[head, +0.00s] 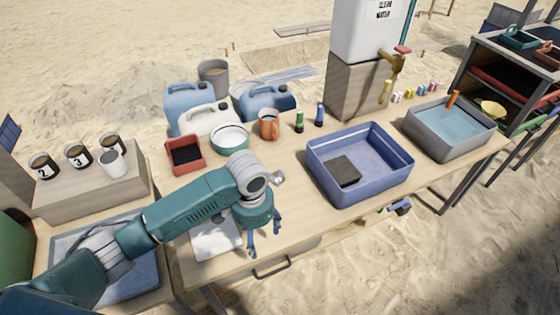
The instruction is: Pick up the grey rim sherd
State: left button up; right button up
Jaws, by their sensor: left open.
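My left gripper (264,240) is open, pointing down over the front part of the wooden table, with nothing visible between its fingers. A small grey piece (278,180) lies on the table just behind my left wrist. It may be the grey rim sherd, but it is too small to tell its shape. A dark grey square piece (344,171) lies inside the blue tub (378,192), at its left side. My right gripper is not in view.
A white sheet (212,243) lies left of my gripper, partly hidden. A grey water basin (460,148) is at right. The table between gripper and blue tub is clear.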

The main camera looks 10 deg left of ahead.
aim_at(278, 177)
jog(key=i, duration=1.05)
